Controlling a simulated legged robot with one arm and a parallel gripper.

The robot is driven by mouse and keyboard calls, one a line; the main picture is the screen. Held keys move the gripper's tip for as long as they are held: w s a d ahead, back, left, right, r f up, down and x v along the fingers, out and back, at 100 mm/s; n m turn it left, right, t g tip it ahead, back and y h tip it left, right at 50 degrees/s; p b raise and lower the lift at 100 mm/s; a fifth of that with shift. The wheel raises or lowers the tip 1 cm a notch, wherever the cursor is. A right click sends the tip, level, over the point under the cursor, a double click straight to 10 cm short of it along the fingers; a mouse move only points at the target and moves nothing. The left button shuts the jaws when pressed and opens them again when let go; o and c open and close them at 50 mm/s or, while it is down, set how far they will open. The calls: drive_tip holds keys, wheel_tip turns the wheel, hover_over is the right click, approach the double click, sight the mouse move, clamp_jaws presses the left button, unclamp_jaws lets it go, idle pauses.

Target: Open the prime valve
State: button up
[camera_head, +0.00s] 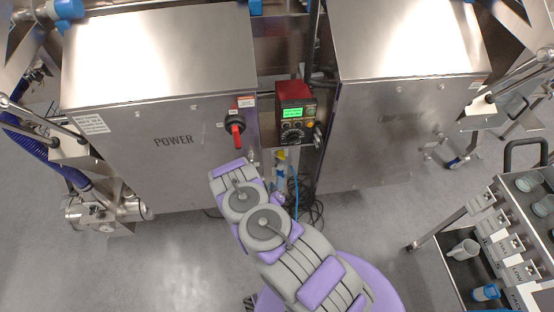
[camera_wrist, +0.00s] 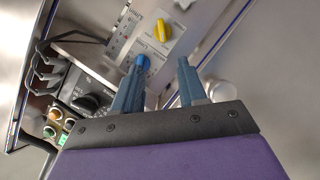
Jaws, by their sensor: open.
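In the wrist view a yellow knob (camera_wrist: 161,29) sits on a pale labelled panel (camera_wrist: 128,30). A blue knob (camera_wrist: 142,62) is on the same panel, lower and nearer, partly hidden by my left finger. I cannot read which of them is the prime valve. My gripper (camera_wrist: 161,66) is open, with two blue-grey fingers apart and nothing between them. The yellow knob lies beyond the fingertips, the blue one close to the left fingertip. In the head view my arm covers much of this area, and the gripper's fingers cannot be made out.
A red control box (camera_head: 293,93) with a green display stands between two steel cabinets (camera_head: 165,105) (camera_head: 400,120). The left cabinet has a red-handled POWER switch (camera_head: 236,130). Cables (camera_head: 308,203) lie on the floor below. A cart (camera_head: 510,240) with cups stands right.

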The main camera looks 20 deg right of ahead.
sight(280, 158)
drive_tip(key=b+x, duration=0.1)
drive_tip(key=x, duration=0.4)
drive_tip(key=b+x, duration=0.1)
drive_tip(key=x, duration=0.5)
drive_tip(key=b+x, duration=0.1)
drive_tip(key=x, duration=0.4)
drive_tip(key=shift+w+a+f, duration=0.15)
drive_tip(key=shift+w+f, duration=0.1)
drive_tip(key=shift+w, duration=0.05)
clamp_jaws()
